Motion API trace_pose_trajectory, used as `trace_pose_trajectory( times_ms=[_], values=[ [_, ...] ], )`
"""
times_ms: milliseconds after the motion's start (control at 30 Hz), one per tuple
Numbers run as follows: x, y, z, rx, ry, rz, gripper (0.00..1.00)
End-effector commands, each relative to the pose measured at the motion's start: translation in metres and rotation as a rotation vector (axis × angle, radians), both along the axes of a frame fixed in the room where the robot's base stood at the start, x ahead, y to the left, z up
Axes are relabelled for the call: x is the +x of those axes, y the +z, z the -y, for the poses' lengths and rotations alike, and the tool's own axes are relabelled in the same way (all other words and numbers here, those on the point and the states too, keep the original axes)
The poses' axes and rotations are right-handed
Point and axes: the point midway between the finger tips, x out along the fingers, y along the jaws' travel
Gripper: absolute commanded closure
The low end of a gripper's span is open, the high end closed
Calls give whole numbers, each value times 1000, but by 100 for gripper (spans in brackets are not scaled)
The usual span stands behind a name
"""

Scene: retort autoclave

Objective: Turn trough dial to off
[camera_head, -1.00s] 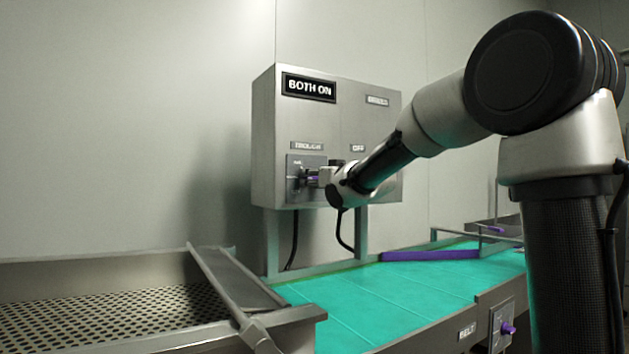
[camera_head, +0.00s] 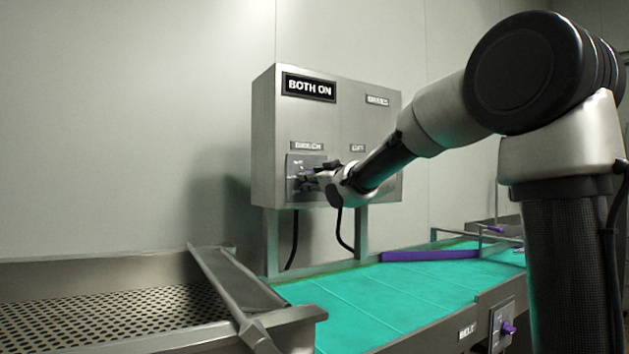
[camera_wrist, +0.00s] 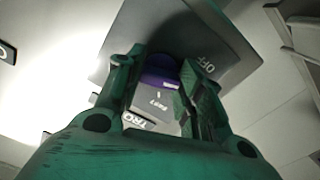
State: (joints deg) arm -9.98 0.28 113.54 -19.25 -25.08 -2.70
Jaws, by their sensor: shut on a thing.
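The trough dial's grey plate (camera_head: 294,163) is on the lower left of the steel control box (camera_head: 335,122), under a small label. My gripper (camera_head: 312,178) reaches the plate from the right and hides most of the dial in the head view. In the wrist view, the purple dial knob (camera_wrist: 160,76) is between the two fingers of my gripper (camera_wrist: 158,88), which is shut on it. The plate (camera_wrist: 225,45) there carries the word OFF, to the right of the knob. The exact setting of the dial is hard to tell. The display (camera_head: 309,87) reads BOTH ON.
A perforated metal trough (camera_head: 130,262) is at the lower left. A teal belt (camera_head: 420,285) runs below the box, with a purple bar (camera_head: 430,255) across it. A belt dial (camera_head: 508,328) with a purple knob is at the lower right. The wall behind is bare.

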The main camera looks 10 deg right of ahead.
Motion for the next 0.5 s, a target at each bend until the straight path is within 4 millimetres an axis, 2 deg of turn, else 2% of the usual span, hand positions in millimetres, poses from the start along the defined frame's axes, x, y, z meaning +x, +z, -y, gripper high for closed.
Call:
trace_pose_trajectory(
  times_ms=[300, 500],
  values=[
    [0, 0, 0, -243, 0, 78, 86],
    [0, -1, 0, -346, 1, 111, 86]
  ],
)
